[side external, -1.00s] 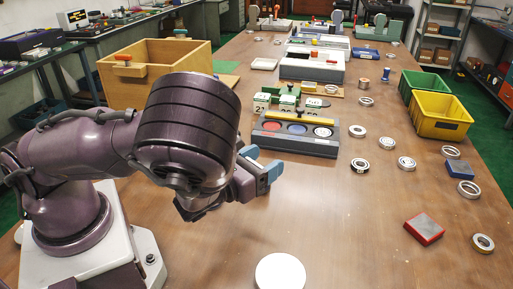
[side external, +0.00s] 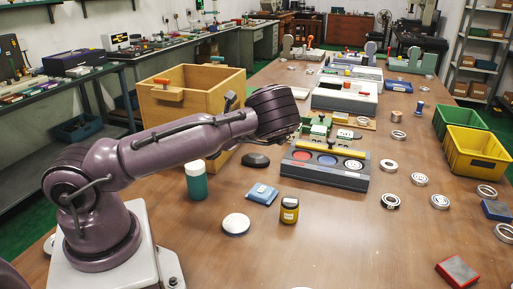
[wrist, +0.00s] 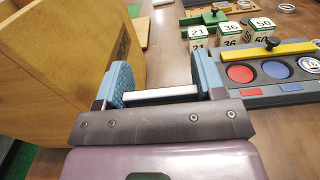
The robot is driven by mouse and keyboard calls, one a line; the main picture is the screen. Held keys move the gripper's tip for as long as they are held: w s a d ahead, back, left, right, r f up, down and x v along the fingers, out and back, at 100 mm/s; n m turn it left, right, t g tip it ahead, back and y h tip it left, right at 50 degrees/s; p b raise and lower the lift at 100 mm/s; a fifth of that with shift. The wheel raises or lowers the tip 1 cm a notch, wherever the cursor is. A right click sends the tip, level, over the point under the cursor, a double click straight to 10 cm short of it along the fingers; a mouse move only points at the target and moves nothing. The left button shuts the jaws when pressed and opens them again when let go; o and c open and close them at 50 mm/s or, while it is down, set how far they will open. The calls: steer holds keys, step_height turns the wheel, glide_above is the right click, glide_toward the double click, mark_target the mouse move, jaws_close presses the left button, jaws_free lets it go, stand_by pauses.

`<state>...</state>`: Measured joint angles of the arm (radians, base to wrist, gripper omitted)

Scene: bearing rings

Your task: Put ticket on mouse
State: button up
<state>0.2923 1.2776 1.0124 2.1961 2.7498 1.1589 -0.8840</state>
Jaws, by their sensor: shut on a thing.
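My gripper (wrist: 161,91) shows in the wrist view with its two blue fingers shut on a thin white piece with a dark edge, which I take to be the ticket (wrist: 160,94). It is seen nearly edge-on and held off the table. The mouse (side external: 256,160) is black and lies on the table in the side view, right of the wooden box. In that view my wrist hides the gripper and ticket, beyond the mouse. The mouse does not show in the wrist view.
The wooden box (side external: 185,110) stands close left of my gripper. Numbered blocks (wrist: 230,32) and a tray with coloured discs (side external: 325,178) are at the right. A green jar (side external: 196,181), blue packet (side external: 262,194) and yellow jar (side external: 289,210) stand nearer the camera.

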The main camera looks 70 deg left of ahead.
steer(key=w+a+f, duration=0.2)
steer(key=w+f, duration=0.1)
steer(key=w+a+f, duration=0.5)
steer(key=w, duration=0.1)
steer(key=shift+w+a+f, duration=0.1)
steer(key=shift+a+f, duration=0.1)
steer(key=shift+f, duration=0.2)
steer(key=shift+w+a+f, duration=0.1)
steer(key=shift+f, duration=1.6)
steer(key=shift+f, duration=0.15)
steer(key=o, duration=1)
steer(key=shift+c, duration=0.2)
